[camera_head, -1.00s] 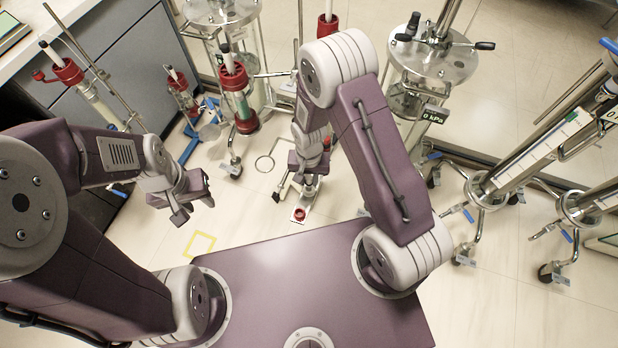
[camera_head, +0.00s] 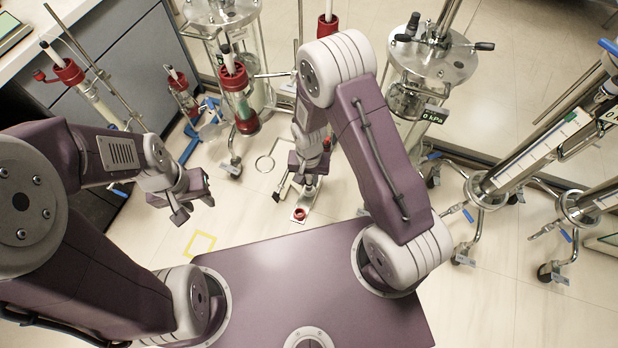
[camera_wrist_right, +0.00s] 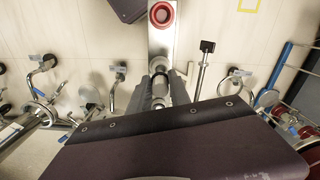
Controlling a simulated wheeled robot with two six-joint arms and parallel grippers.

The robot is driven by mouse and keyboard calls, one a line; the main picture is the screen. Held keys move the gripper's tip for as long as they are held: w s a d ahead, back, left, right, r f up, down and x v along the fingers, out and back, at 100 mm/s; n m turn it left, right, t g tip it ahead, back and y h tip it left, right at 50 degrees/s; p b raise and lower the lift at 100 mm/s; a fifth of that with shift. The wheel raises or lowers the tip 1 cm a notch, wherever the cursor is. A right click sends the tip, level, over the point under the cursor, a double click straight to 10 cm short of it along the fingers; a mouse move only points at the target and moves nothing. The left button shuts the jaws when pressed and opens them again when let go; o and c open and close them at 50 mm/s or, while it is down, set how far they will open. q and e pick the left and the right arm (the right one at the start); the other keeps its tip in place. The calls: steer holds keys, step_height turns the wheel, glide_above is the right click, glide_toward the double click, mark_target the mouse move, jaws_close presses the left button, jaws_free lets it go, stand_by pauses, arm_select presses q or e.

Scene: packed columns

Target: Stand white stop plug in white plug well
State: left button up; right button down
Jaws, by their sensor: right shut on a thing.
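My right gripper (camera_head: 305,180) hangs at the middle of the head view, above the floor. In the right wrist view its two dark fingers (camera_wrist_right: 162,90) are shut on a small pale cylindrical thing (camera_wrist_right: 160,88). The fingers hide much of it, and I cannot tell whether it is the white stop plug. A metal plate (camera_wrist_right: 175,42) with a red ring (camera_wrist_right: 162,14) lies just beyond the fingers; the ring also shows in the head view (camera_head: 299,214). I cannot make out the white plug well for certain. My left gripper (camera_head: 194,208) is open and empty, to the left.
A red-capped column (camera_head: 243,108) stands behind my grippers. A steel vessel (camera_head: 430,65) stands at the back right, with tilted columns (camera_head: 530,155) on wheeled stands further right.

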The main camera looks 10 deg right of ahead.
mark_target(309, 184)
steer(key=shift+f+b, duration=1.1)
steer(key=shift+f, duration=0.55)
steer(key=c, duration=1.1)
jaws_free()
steer(key=shift+r, duration=0.1)
step_height(309, 184, up, 9)
steer(key=shift+p, duration=1.15)
steer(key=shift+r, duration=0.1)
